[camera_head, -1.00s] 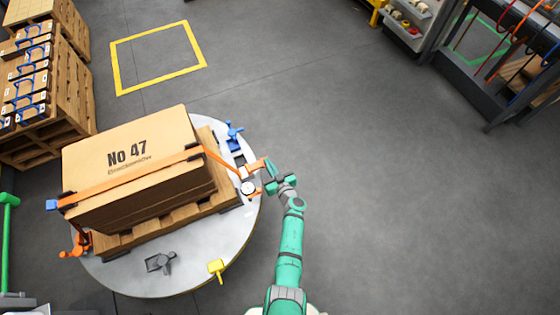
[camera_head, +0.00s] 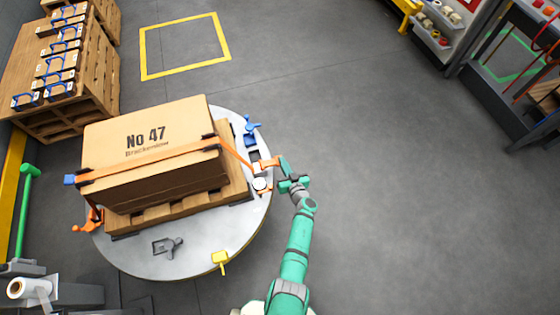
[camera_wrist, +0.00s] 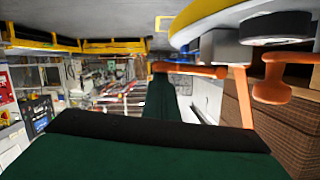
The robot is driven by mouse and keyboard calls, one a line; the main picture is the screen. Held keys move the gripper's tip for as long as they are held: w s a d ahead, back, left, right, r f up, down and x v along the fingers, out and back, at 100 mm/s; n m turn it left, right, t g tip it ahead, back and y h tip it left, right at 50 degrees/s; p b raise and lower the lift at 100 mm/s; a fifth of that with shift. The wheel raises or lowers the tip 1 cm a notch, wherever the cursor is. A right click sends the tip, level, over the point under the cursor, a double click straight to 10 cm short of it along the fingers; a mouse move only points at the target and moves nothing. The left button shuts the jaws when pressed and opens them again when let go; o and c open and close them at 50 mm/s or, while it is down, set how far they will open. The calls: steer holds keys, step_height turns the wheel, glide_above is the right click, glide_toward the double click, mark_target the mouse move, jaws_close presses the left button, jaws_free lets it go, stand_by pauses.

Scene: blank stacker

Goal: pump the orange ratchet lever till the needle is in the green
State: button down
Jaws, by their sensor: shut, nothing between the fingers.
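The orange ratchet lever (camera_head: 267,163) sits at the right edge of the round grey table (camera_head: 215,262), at the end of the orange strap (camera_head: 150,158) over the box. Its orange bar also shows in the wrist view (camera_wrist: 190,70), level, across the far end of my finger. My gripper (camera_head: 284,170) is shut and empty, close beside the lever's outer end; I cannot tell whether they touch. The round white-faced gauge (camera_head: 261,184) is just below the lever. Its needle and green zone are too small to read. In the wrist view, my green finger (camera_wrist: 162,98) points toward the lever.
A cardboard box marked No 47 (camera_head: 110,150) stands on a wooden pallet (camera_head: 180,210). Blue (camera_head: 251,126), grey (camera_head: 168,246), yellow (camera_head: 220,259) and orange (camera_head: 88,222) fittings surround it. Open floor (camera_head: 400,180) lies to the right.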

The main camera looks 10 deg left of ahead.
steer(key=shift+s+a+f, duration=0.1)
steer(key=shift+s+a, duration=0.05)
steer(key=s+d+r, duration=0.5)
steer(key=s+r, duration=0.1)
steer(key=s, duration=0.2)
steer(key=shift+s+r, duration=0.15)
steer(key=shift+r, duration=0.1)
stand_by(1.0)
